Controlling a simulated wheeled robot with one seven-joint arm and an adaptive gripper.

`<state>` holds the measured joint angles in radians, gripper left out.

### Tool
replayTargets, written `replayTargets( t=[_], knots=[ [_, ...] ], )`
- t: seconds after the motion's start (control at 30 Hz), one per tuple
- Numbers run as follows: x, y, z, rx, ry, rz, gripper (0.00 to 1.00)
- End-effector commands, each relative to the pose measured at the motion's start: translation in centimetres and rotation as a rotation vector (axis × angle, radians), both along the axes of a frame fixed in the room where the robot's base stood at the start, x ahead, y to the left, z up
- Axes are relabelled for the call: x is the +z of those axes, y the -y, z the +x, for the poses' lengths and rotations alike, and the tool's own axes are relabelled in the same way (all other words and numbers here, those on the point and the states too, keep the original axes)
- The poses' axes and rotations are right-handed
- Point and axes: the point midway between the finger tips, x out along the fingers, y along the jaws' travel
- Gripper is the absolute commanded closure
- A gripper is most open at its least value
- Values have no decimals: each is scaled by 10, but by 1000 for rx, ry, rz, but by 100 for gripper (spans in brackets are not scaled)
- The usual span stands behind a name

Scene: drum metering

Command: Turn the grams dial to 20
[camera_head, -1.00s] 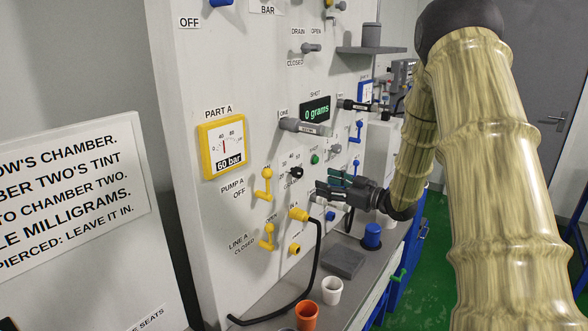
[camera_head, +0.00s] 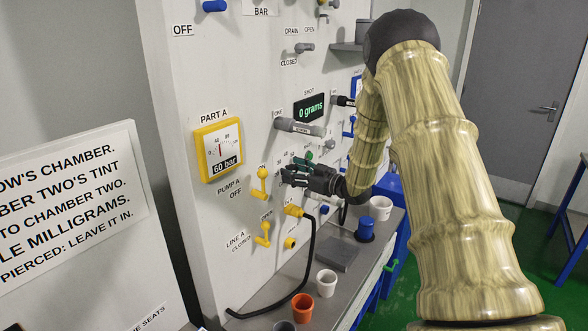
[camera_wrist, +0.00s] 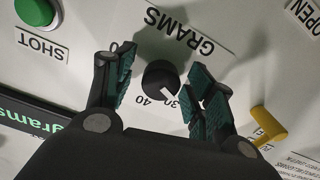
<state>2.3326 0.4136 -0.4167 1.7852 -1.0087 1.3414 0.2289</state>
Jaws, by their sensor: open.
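The grams dial (camera_wrist: 160,78) is a round black knob with a white pointer mark on the white panel. In the wrist view, upside down, the mark points to near the printed 30, with 40 beside it; the other numbers are hidden or not readable. My gripper (camera_wrist: 160,84) is open, its teal-padded fingers on either side of the knob, with visible gaps to it. In the head view my gripper (camera_head: 288,172) is close to the panel and hides the dial. The shot display (camera_head: 310,107) reads 0 grams.
A green shot button (camera_wrist: 34,12) sits near the dial. The yellow pump lever (camera_head: 260,184) and yellow hose plug (camera_head: 293,210) are close to my gripper. Cups, including an orange cup (camera_head: 302,307), stand on the bench below.

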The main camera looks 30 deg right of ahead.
Motion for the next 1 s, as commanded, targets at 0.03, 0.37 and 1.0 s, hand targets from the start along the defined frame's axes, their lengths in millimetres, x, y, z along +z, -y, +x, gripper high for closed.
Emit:
replayTargets(
  t=[0.03, 0.37, 1.0],
  knots=[
    [0, -1, 1, 0, 0, 0, 45],
    [0, -1, 1, 0, 0, 0, 62],
    [-5, 0, 2, -1, 61, -144, 92]
  ],
)
